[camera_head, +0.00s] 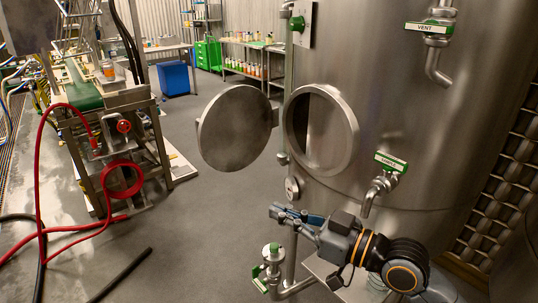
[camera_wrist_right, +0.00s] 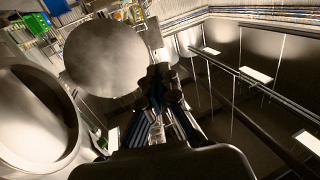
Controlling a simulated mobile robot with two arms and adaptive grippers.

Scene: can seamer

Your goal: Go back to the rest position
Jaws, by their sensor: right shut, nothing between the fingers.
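My right gripper (camera_head: 277,212) is low in front of the large steel tank (camera_head: 420,120), pointing left in the head view. It is shut and empty. In the right wrist view its dark fingers (camera_wrist_right: 160,78) show above the gripper body, close together. The tank's round door (camera_head: 235,128) stands wide open to the left of its round opening (camera_head: 320,130). The gripper is below the opening and apart from the door. The door also shows in the right wrist view (camera_wrist_right: 105,57), beside the opening's rim (camera_wrist_right: 72,125). My left gripper is out of view.
A labelled tap (camera_head: 380,185) sticks out of the tank above my right arm. A pipe with a green-handled valve (camera_head: 272,268) stands below the gripper. A machine with red hoses (camera_head: 120,140) is at the left. Grey floor (camera_head: 200,215) between is mostly clear.

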